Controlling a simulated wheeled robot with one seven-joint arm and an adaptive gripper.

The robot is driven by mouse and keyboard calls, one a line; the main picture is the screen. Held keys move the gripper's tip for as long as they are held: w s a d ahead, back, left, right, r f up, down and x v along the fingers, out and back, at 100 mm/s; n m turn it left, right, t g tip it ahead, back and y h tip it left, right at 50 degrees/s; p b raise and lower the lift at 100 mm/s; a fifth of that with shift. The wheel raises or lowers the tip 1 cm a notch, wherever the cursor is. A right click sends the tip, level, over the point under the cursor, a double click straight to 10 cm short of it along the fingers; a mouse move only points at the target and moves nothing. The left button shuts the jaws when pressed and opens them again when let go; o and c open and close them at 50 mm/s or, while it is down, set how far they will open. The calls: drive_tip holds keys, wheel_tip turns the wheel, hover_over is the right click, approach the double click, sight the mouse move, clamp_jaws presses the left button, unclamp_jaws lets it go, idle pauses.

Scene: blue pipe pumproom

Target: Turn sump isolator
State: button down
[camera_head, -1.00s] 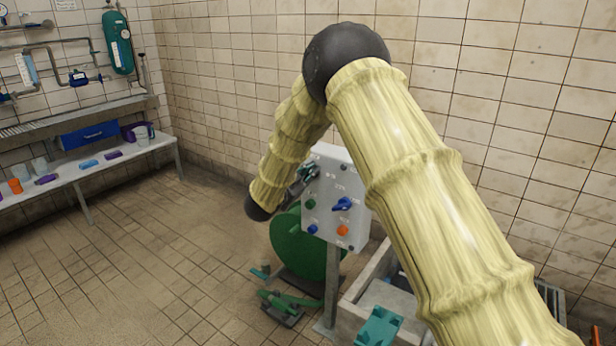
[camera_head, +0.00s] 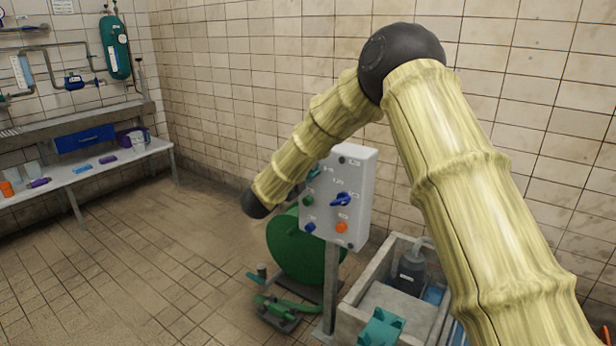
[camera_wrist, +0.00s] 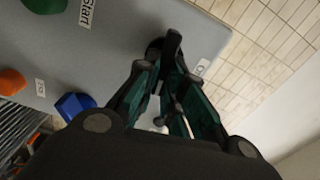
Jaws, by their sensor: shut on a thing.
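The control panel (camera_head: 340,195) is a pale grey box on a post. My gripper (camera_head: 313,174) is at the panel's upper left, mostly hidden by my forearm. In the wrist view my gripper's teal and black fingers (camera_wrist: 166,78) are closed around a dark knob (camera_wrist: 172,42) on the panel face. Whether this knob is the sump isolator cannot be read from its label.
A green disc (camera_head: 295,245) and green pedal-like part (camera_head: 285,309) are behind and below the panel. A concrete trough (camera_head: 405,320) with a dark grey pump (camera_head: 411,270) stands at right. A bench (camera_head: 85,172) lines the left wall; floor between is clear.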

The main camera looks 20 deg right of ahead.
drive_tip(key=shift+f+m+b, duration=0.25)
drive_tip(key=shift+m+b, duration=0.2)
drive_tip(key=shift+m, duration=0.25)
drive_tip(key=c, duration=1.5)
unclamp_jaws()
drive_tip(key=shift+s, duration=0.1)
drive_tip(key=shift+r, duration=0.1)
drive_tip(key=v, duration=1.2)
